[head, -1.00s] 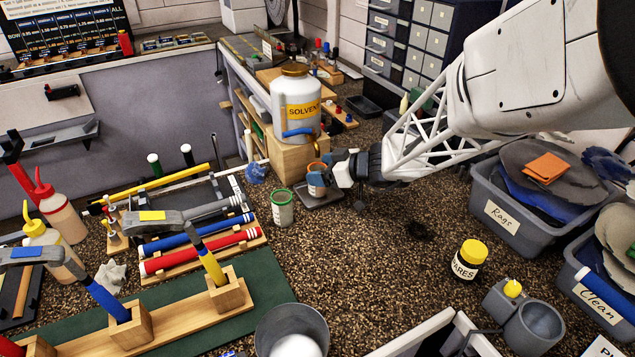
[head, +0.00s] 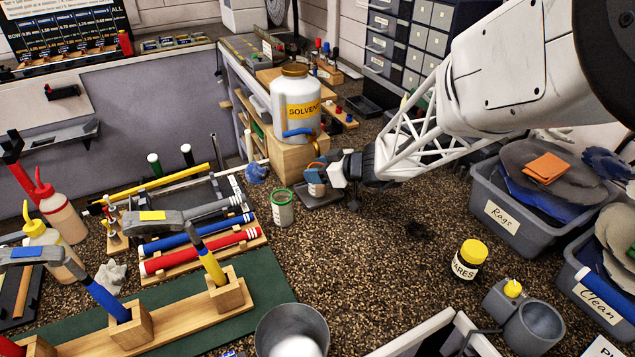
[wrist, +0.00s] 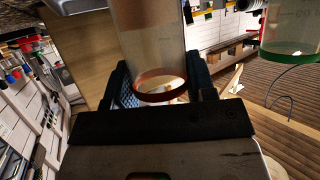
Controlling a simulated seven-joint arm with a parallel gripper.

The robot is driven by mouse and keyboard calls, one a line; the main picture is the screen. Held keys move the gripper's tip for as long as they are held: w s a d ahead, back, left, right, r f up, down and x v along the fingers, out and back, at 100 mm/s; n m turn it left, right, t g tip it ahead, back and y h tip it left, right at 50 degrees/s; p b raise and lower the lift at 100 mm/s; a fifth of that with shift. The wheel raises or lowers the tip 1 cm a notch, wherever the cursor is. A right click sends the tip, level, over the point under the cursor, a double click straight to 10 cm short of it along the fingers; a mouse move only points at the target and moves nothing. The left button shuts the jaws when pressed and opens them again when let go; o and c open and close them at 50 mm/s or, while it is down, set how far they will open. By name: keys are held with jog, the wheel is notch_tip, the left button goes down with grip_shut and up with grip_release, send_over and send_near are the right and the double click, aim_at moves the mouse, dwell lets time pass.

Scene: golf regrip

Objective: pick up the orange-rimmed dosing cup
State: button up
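The orange-rimmed dosing cup (head: 317,188) stands on a small dark pad in front of the solvent jug in the head view. My gripper (head: 322,172) is at the cup from the right, with a finger partly covering it just below its rim. In the wrist view the clear cup (wrist: 155,55) lies between the two fingers of my gripper (wrist: 160,82), its orange-red rim nearest the palm. The fingers are spread to either side of the cup. Whether they touch its wall is hard to make out.
A green-rimmed cup (head: 283,208) stands close by at left, also in the wrist view (wrist: 290,40). The solvent jug (head: 297,103) on a wooden block (head: 290,158) is just behind. The bench right of the pad is clear up to the yellow-lidded jar (head: 468,260).

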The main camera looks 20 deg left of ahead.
jog(key=c, duration=0.5)
jog(key=shift+r, duration=0.1)
jog(key=shift+r, duration=0.7)
jog(key=s+d, duration=0.1)
jog(key=d, duration=0.5)
jog(key=s+d, duration=0.1)
jog(key=d, duration=1)
jog(key=shift+s+d, duration=0.4)
jog(key=w+d+r+m+t+h, duration=0.4)
jog(key=w+d+r+m+t, duration=0.15)
jog(key=w+d+r, duration=0.45)
jog(key=w+d+r+m+t+h, duration=0.45)
jog(key=w+d+r+m, duration=0.25)
jog(key=w+r, duration=0.3)
jog(key=w+d+r+m+h, duration=0.1)
jog(key=w+d+r, duration=0.1)
jog(key=r, duration=0.3)
jog(key=w+d+r+m+t+h, duration=0.1)
jog(key=w+r+h, duration=0.1)
jog(key=r, duration=0.3)
jog(key=w+d+r+m+h, duration=0.1)
jog(key=w+d+r, duration=0.1)
jog(key=r, duration=0.4)
jog(key=shift+w+d+r+m+t+h, duration=0.1)
jog(key=shift+w+d+m+t+h, duration=0.1)
jog(key=shift+w, duration=0.25)
jog(key=shift+w+d+m+t+h, duration=0.1)
jog(key=shift+w+d+m+h, duration=0.05)
jog(key=shift+w, duration=0.25)
